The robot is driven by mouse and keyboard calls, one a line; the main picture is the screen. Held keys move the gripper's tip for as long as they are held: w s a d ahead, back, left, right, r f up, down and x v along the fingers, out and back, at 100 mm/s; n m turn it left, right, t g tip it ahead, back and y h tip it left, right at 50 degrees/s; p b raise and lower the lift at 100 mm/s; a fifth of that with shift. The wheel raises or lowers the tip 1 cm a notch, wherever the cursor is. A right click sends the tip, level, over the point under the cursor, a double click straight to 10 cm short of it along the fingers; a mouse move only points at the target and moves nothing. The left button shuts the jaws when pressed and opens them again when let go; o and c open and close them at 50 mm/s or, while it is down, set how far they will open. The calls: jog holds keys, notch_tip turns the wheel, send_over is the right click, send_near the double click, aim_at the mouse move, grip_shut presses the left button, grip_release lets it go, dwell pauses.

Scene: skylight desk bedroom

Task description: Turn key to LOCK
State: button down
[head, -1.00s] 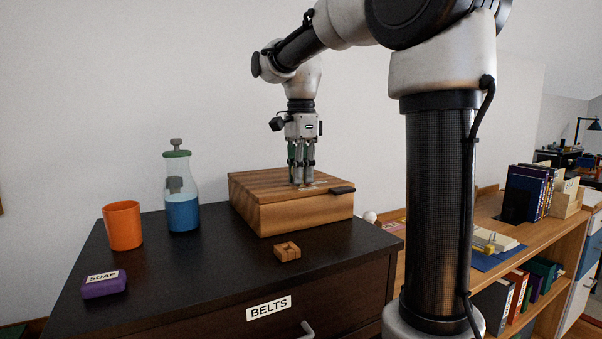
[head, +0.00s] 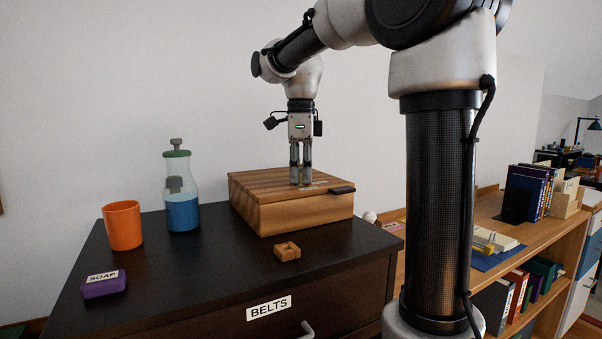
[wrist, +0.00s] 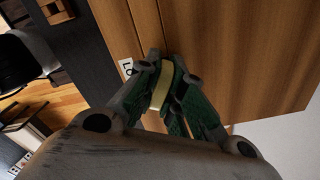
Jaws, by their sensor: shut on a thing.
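A striped wooden box (head: 275,212) with a dark tab (head: 342,190) at its front edge sits on the dark dresser top. My gripper (head: 301,184) points straight down over the box lid, its fingertips at the lid near the front right. In the wrist view my gripper (wrist: 165,90) has its green-padded fingers shut on a pale yellow upright piece, which looks like the key (wrist: 161,86). A white label (wrist: 127,67) reading "LO" lies beside the fingers; the rest of its text is hidden. The key's base is hidden by the fingers.
An orange cup (head: 122,226), a bottle of blue liquid (head: 182,206) and a purple soap block (head: 104,285) stand left of the box. A small wooden block (head: 287,251) lies in front of it. A bookshelf (head: 530,232) stands at the right.

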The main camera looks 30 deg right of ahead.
jog(key=m, duration=0.3)
jog(key=shift+m, duration=1.5)
jog(key=m, duration=0.3)
jog(key=c, duration=1.5)
grip_release()
jog(key=shift+o, duration=0.2)
